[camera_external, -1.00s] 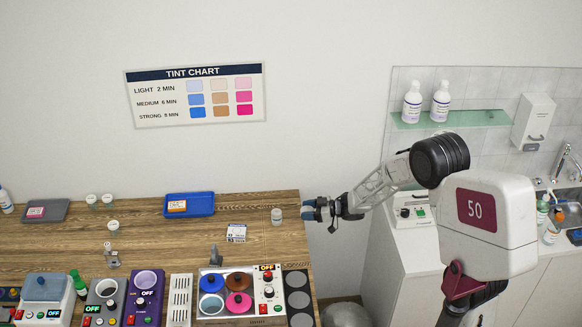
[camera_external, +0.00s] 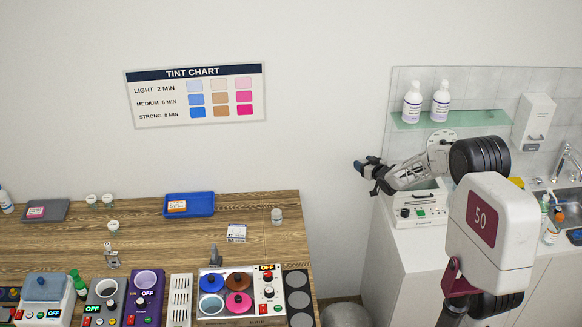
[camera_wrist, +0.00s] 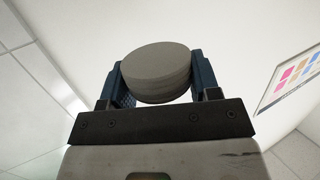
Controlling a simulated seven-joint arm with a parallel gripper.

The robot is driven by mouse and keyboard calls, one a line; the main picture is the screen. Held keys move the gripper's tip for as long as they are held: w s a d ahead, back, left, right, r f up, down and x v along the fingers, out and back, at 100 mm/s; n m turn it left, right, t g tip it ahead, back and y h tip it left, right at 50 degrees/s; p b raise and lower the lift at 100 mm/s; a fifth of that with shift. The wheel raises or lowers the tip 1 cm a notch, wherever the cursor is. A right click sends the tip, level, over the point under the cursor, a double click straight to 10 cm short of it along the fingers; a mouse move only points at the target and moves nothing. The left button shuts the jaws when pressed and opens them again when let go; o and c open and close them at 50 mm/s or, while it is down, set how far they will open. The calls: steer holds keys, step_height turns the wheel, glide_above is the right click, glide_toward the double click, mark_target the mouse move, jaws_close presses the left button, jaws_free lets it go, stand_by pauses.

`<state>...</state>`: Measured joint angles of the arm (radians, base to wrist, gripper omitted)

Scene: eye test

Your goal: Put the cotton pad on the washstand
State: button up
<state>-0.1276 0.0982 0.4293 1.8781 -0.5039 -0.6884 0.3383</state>
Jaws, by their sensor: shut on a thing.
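A round, pale grey cotton pad (camera_wrist: 157,72), thick like a small stack, is between the two blue fingers of my gripper (camera_external: 364,167) in the wrist view. My gripper is shut on it. In the outside view my gripper is raised in front of the wall, left of the white device, and the pad cannot be made out there. The washstand (camera_external: 540,285) is at the right, a white counter with a metal sink (camera_external: 570,211) and a tap. My arm covers part of its front.
A white device with knobs (camera_external: 418,210) stands on a white cabinet below my gripper. Bottles and a sponge crowd around the sink. A glass shelf (camera_external: 465,119) holds two bottles. The wooden bench (camera_external: 140,235) at left carries trays, jars and machines.

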steer(key=d+r+m+t+h, duration=0.1)
steer(key=d+m+h, duration=0.4)
steer(key=d, duration=1.1)
steer(key=shift+d+r+t+h, duration=0.25)
steer(key=shift+r+t+h, duration=0.15)
steer(key=shift+r+h, duration=0.4)
steer(key=shift+w+f, duration=0.1)
